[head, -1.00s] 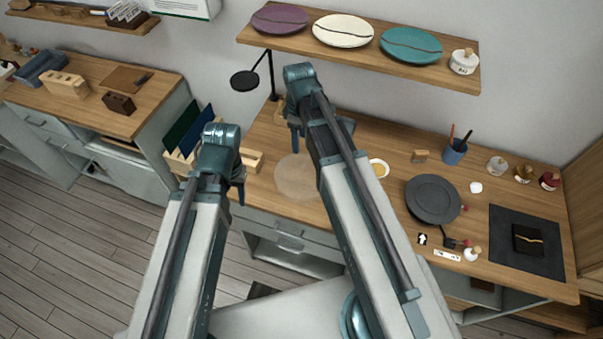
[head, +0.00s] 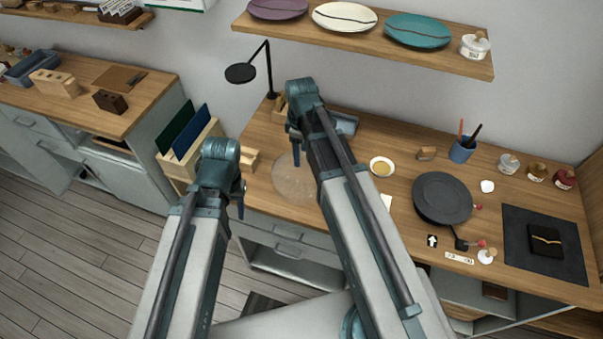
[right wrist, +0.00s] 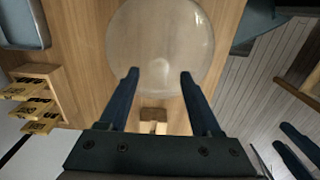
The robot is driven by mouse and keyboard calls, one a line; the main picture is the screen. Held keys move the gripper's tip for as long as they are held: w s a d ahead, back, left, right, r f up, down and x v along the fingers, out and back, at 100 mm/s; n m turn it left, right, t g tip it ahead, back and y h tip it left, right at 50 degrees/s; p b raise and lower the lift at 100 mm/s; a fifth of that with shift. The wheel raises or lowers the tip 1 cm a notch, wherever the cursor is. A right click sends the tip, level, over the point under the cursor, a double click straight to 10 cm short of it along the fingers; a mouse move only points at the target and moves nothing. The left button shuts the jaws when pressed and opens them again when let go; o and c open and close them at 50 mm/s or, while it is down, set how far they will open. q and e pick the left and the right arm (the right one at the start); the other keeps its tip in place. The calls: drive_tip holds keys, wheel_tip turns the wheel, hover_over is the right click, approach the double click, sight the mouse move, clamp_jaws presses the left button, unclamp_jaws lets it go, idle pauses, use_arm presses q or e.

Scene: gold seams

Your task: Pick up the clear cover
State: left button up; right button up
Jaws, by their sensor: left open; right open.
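The clear cover (head: 288,182) is a round, see-through dome on the wooden bench, left of the bench's middle. In the right wrist view the clear cover (right wrist: 160,32) lies just ahead of my fingers. My right gripper (head: 296,148) hangs by the cover's far side in the head view, and its arm hides part of the cover's right. In the right wrist view my right gripper (right wrist: 160,74) is open, with its fingertips overlapping the cover's near edge; I cannot tell whether they touch. My left gripper (head: 240,198) is open and empty, left of the cover near the bench's front edge.
A wooden rack (head: 186,160) with upright panels stands left of the cover. A black lamp (head: 241,73) rises behind it. To the right are a small yellow-filled dish (head: 382,167), a dark round plate (head: 442,198) and a blue pen cup (head: 462,150). A plate shelf (head: 362,42) hangs above.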

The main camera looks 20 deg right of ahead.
sight(301, 170)
wheel_tip(301, 170, down, 3)
drive_tip(key=shift+d+f+b, duration=0.1)
drive_tip(key=shift+b, duration=1)
use_arm(q)
wheel_tip(301, 170, down, 3)
use_arm(e)
drive_tip(key=shift+c, duration=0.2)
clamp_jaws()
